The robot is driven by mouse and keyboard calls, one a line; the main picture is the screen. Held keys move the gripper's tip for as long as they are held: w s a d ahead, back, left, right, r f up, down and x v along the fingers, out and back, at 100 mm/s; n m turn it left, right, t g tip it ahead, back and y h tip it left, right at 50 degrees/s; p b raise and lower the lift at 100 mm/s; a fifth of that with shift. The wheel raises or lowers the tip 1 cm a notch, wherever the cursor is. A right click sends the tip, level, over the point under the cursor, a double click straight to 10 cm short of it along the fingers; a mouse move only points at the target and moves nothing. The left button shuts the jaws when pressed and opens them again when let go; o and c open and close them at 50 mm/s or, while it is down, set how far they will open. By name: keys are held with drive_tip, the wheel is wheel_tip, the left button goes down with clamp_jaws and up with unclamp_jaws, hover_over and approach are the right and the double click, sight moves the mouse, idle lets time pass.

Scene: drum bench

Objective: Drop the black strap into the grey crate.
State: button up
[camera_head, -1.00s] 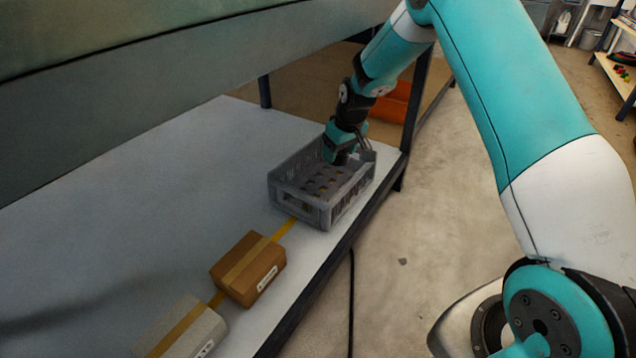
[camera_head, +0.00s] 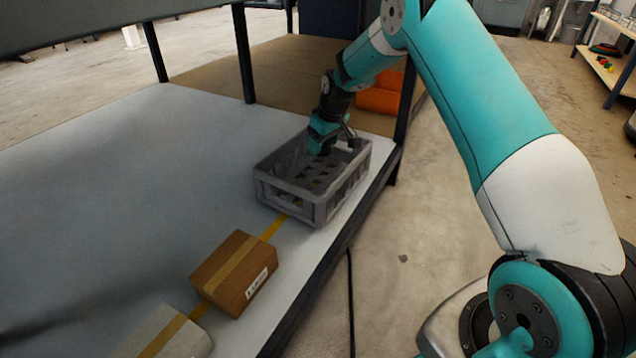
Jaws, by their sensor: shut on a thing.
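The grey crate (camera_head: 288,208) stands on the pale bench top (camera_head: 120,190) near its right edge. It is an open slatted crate, upright. My gripper (camera_head: 334,149) points down at the crate's far right part, with its tip at about rim height or just inside; I cannot tell which. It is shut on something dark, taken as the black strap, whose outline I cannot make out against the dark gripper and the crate.
A brown taped box (camera_head: 234,273) and a paler taped box (camera_head: 168,335) stand in line before the crate, along a yellow strip (camera_head: 274,228). A dark post (camera_head: 406,115) rises behind the crate. The bench's left part is clear.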

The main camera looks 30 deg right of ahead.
drive_tip(key=shift+f+b, duration=0.45)
drive_tip(key=shift+f, duration=0.35)
drive_tip(key=shift+r, duration=0.1)
drive_tip(key=o, duration=1)
drive_tip(key=p+v, duration=0.5)
drive_tip(key=v, duration=0.2)
drive_tip(key=shift+s+d+r, duration=0.1)
drive_tip(key=shift+s+r, duration=0.05)
drive_tip(key=shift+r, duration=0.1)
drive_tip(key=shift+f, duration=0.1)
